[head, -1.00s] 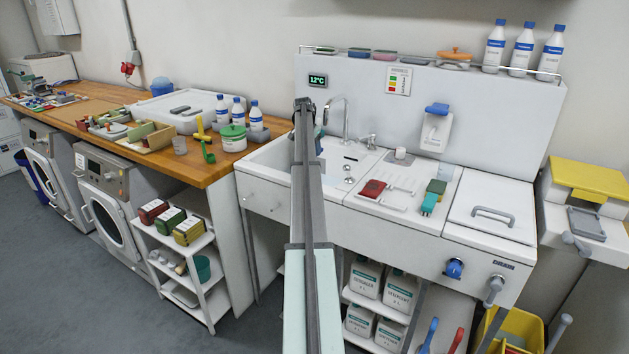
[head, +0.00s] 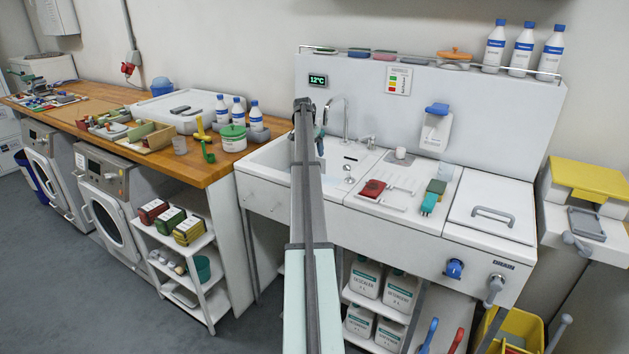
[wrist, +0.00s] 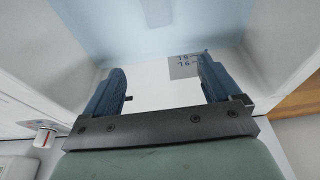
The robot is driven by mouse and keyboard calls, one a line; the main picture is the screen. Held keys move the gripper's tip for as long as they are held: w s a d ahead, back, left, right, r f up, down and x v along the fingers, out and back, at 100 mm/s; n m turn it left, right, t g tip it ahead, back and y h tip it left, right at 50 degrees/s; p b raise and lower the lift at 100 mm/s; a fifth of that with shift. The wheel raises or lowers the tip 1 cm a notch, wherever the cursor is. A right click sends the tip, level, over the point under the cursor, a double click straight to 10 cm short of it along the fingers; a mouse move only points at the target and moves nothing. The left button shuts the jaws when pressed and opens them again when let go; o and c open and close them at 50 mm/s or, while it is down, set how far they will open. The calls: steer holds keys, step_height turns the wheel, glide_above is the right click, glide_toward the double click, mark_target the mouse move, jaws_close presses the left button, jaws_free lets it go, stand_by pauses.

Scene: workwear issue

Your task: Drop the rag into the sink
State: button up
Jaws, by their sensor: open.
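The white sink (head: 275,156) is left of centre in the head view, with a curved tap behind it. My arm crosses in front and hides part of the basin. A dark red folded item (head: 373,188), perhaps the rag, lies flat on the ribbed drainboard right of the sink; I cannot tell for sure. My gripper (wrist: 160,66) is open, its two blue fingers well apart, with nothing visible between them. It points at pale white and light-blue surfaces, with a grey marked patch (wrist: 184,67) by the right finger. In the head view the fingers are mostly hidden behind my arm.
Green and teal items (head: 432,197) lie on the drainboard's right. A grey tap (head: 346,120) rises behind the sink. The wooden counter (head: 195,170) at left holds bottles, a green-lidded tub (head: 232,139) and brushes. A blue-topped dispenser (head: 436,125) hangs on the back panel.

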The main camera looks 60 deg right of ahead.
steer(key=v, duration=1.3)
steer(key=shift+r, duration=0.25)
steer(key=shift+w, duration=0.1)
